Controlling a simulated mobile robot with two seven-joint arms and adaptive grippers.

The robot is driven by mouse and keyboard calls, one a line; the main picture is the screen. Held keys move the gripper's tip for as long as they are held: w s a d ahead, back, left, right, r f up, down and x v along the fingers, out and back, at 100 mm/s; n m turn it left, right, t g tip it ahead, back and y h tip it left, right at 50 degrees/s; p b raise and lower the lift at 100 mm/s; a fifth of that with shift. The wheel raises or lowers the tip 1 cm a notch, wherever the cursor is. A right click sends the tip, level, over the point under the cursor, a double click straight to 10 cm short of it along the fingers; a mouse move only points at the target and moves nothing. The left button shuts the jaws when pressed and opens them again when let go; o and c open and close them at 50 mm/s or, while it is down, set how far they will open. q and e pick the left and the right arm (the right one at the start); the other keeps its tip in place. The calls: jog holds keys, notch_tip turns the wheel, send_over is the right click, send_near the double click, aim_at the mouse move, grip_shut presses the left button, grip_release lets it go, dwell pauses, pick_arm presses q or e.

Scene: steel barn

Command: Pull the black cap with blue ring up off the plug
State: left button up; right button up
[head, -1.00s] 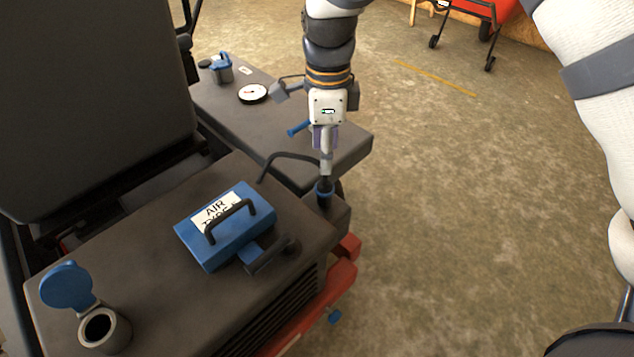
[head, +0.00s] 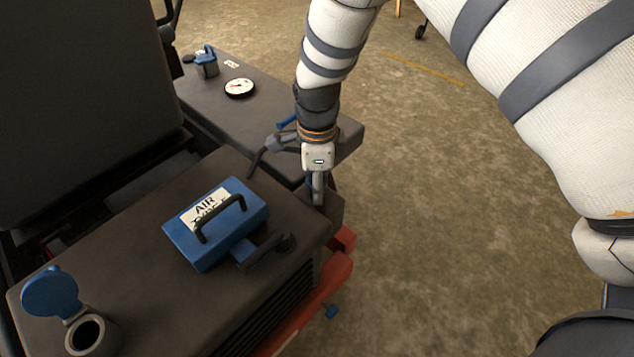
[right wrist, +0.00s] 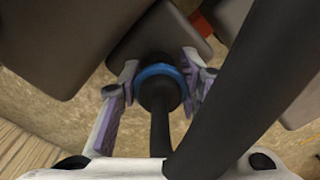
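The black cap with the blue ring (right wrist: 160,88) is in the right wrist view, seen from above, with a black stem-like part running toward the camera. My right gripper (right wrist: 163,75) has one finger on each side of it, with the fingertips close to the ring; I cannot make out firm contact on both sides. In the head view my right gripper (head: 318,200) points down at the near block's right corner and hides most of the cap. The plug under the cap is hidden. My left gripper is not in view.
A blue box with a handle and AIR label (head: 213,228) sits left of the gripper. A black hose (head: 257,160) curves beside it. An open blue-lidded port (head: 84,336) is at lower left, a gauge (head: 240,88) behind. The floor on the right is clear.

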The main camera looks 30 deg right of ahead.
grip_shut()
jog(key=shift+w+r+p, duration=0.1)
jog(key=shift+r+p, duration=0.7)
jog(key=shift+r, duration=1.15)
jog(key=shift+f, duration=0.2)
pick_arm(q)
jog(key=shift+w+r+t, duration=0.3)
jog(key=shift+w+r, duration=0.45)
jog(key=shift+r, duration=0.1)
pick_arm(e)
jog(key=o, duration=0.8)
grip_release()
notch_tip(320, 180, up, 12)
jog(key=shift+r, duration=0.1)
